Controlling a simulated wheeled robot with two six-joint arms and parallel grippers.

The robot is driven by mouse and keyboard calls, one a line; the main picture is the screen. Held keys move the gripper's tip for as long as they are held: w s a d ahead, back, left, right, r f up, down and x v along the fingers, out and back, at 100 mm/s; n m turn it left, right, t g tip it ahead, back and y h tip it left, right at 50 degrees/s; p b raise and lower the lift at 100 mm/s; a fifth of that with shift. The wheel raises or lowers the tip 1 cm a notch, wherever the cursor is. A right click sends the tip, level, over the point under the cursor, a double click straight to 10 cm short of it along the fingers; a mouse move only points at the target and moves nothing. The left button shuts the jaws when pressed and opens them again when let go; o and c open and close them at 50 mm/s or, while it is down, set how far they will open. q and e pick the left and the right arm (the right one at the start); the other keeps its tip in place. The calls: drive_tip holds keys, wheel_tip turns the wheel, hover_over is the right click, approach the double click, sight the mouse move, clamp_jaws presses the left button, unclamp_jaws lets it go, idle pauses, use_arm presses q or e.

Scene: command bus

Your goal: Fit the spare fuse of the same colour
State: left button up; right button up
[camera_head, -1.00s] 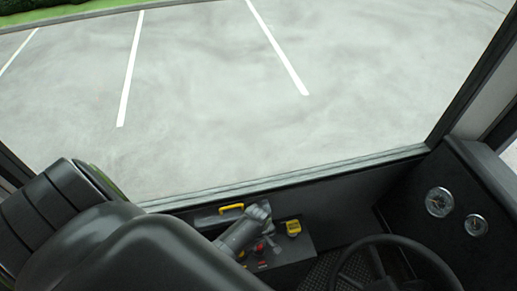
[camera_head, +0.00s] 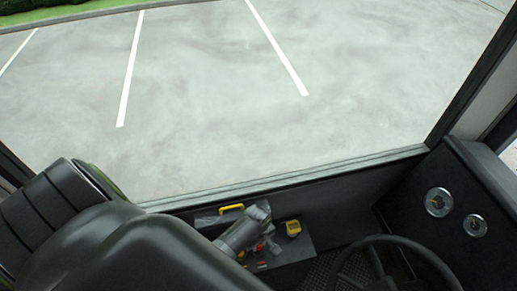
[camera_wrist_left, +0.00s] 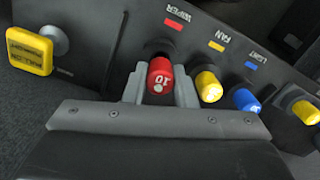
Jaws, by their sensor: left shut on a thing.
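In the left wrist view a red fuse (camera_wrist_left: 160,75) marked 10 stands between the two grey fingers of my left gripper (camera_wrist_left: 160,88), which is shut on it. It is at the dark socket (camera_wrist_left: 157,48) beside the red WIPER label (camera_wrist_left: 173,22). I cannot tell how deep it sits there. A yellow fuse (camera_wrist_left: 208,86) is at FAN and a blue fuse (camera_wrist_left: 243,100) at LIGHT. In the head view my left gripper (camera_head: 270,243) is low over the dark console, with small red parts close by. My right gripper is not in view.
A yellow square piece (camera_wrist_left: 30,50) is at the left of the wrist view, by a pale round knob (camera_wrist_left: 55,40). Another yellow piece (camera_wrist_left: 305,110) is at the right. The head view shows a yellow handle (camera_head: 231,207), steering wheel (camera_head: 385,245) and two gauges.

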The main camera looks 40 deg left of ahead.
use_arm(q)
drive_tip(key=shift+f+b, duration=0.8)
drive_tip(key=shift+f, duration=0.35)
drive_tip(key=o, duration=1)
